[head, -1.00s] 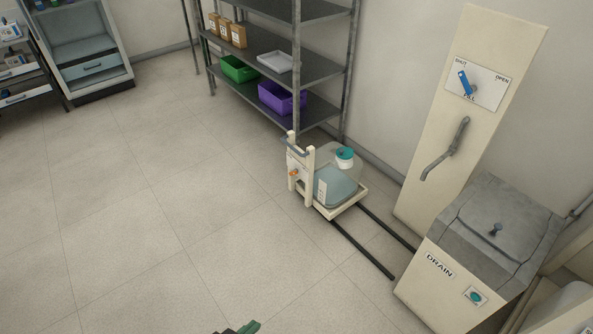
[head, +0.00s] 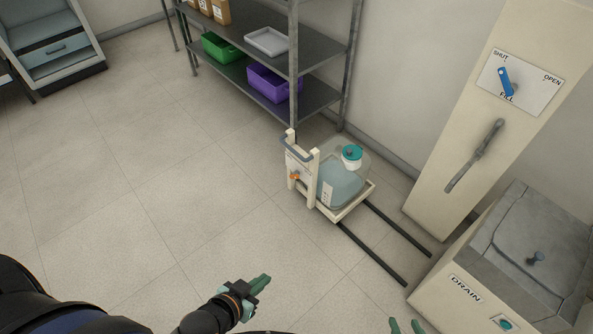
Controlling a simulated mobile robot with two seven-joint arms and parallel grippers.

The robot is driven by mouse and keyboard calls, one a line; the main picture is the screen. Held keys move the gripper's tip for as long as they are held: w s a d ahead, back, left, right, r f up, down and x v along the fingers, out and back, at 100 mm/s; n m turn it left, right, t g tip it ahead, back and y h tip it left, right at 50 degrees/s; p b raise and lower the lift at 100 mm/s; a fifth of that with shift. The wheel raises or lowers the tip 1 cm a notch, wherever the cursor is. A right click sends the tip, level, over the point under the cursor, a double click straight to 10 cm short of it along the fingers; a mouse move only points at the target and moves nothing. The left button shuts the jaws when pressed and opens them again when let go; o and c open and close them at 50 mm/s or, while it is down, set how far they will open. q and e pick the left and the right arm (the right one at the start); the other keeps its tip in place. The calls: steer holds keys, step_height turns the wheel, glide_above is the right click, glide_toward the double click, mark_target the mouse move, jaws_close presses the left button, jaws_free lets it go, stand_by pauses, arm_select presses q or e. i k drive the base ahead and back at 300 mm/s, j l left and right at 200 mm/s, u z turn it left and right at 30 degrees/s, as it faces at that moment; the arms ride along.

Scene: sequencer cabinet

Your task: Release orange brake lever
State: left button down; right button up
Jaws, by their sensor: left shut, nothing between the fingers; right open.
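The orange brake lever (head: 295,177) is a small piece on the cream upright panel at the left end of a low cart (head: 345,210). The cart carries a clear jug (head: 341,185) with a teal cap and stands at the end of two dark floor rails. My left gripper (head: 266,280) is shut and empty over the floor, below and left of the cart, well apart from the lever. My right gripper (head: 405,325) is open at the bottom edge, with only its fingertips in view.
Dark rails (head: 385,236) run from the cart toward the cream drain unit (head: 455,300). A fill panel with a blue handle (head: 505,82) stands at right. A metal shelf (head: 325,92) with green and purple bins stands behind the cart. The floor at left is clear.

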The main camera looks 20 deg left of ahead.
mark_target(295, 174)
steer(key=i+j+z, duration=0.1)
steer(key=i+j, duration=0.25)
steer(key=i+j+z, duration=0.1)
steer(key=i+j, duration=0.2)
steer(key=j, duration=0.15)
steer(key=i+j+z, duration=0.15)
steer(key=i+j, duration=0.15)
steer(key=j, duration=0.1)
